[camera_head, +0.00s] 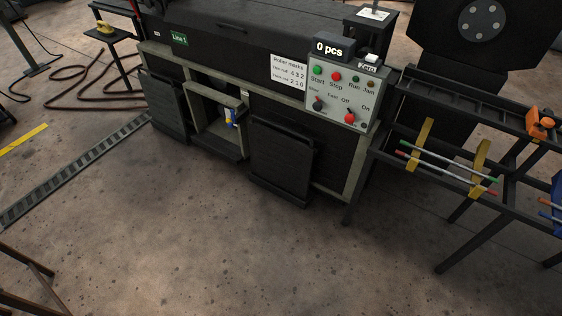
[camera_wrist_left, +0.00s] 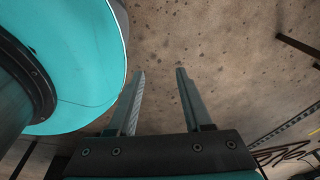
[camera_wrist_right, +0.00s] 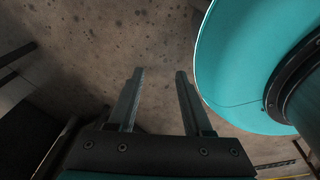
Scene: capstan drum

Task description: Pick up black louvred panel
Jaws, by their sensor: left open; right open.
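Dark panels show on the front of the machine in the head view. One black panel (camera_head: 281,160) stands at the right of an open bay, low against the cabinet front. Another dark panel (camera_head: 164,104) is at the left of the bay. Louvres cannot be made out clearly on either. My left gripper (camera_wrist_left: 160,72) is open and empty above bare floor in the left wrist view. My right gripper (camera_wrist_right: 159,74) is open and empty above floor in the right wrist view. Neither gripper shows in the head view.
The open bay (camera_head: 217,120) holds a small blue and yellow item. A control box (camera_head: 342,92) with buttons is at the machine's right end. A rack (camera_head: 470,205) with coloured rods stands at right. A floor grate (camera_head: 75,170) runs at left. The floor in front is clear.

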